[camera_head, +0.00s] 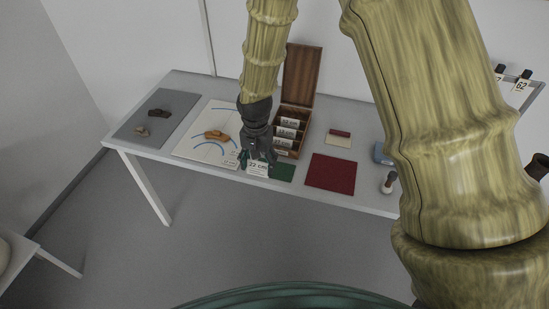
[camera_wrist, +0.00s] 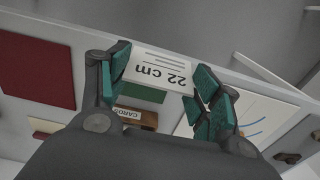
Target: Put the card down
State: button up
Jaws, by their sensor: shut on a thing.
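The card (camera_head: 257,169) is white and reads "22 cm". My gripper (camera_head: 258,160) is shut on it and holds it over the table's front edge, beside a green mat (camera_head: 283,172). In the wrist view the card (camera_wrist: 157,70) spans between the two teal-padded fingers of my gripper (camera_wrist: 155,85), its print upside down. The green mat (camera_wrist: 144,94) shows behind it there. I cannot tell how high the card is above the table.
A wooden box (camera_head: 293,143) with open lid holds labelled cards. A white sheet (camera_head: 190,149) with blue arcs and a brown sherd (camera_head: 216,135) lies left. A grey mat (camera_head: 140,131) with sherds, a red mat (camera_head: 331,173) and a stamp-like tool (camera_head: 389,183) are also on the table (camera_head: 365,150).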

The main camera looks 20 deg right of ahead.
jog(key=w+d, duration=0.1)
jog(key=d, duration=0.1)
jog(key=w+d, duration=0.1)
jog(key=d, duration=0.1)
jog(key=w+d+p, duration=0.1)
jog(key=d, duration=0.1)
jog(key=shift+w+f, duration=0.1)
jog(key=shift+f, duration=0.25)
jog(key=shift+f+p, duration=0.6)
jog(key=shift+f, duration=1.15)
jog(key=shift+f, duration=0.15)
jog(key=o, duration=0.7)
jog(key=shift+r+b, duration=1.1)
jog(key=shift+r, duration=5.05)
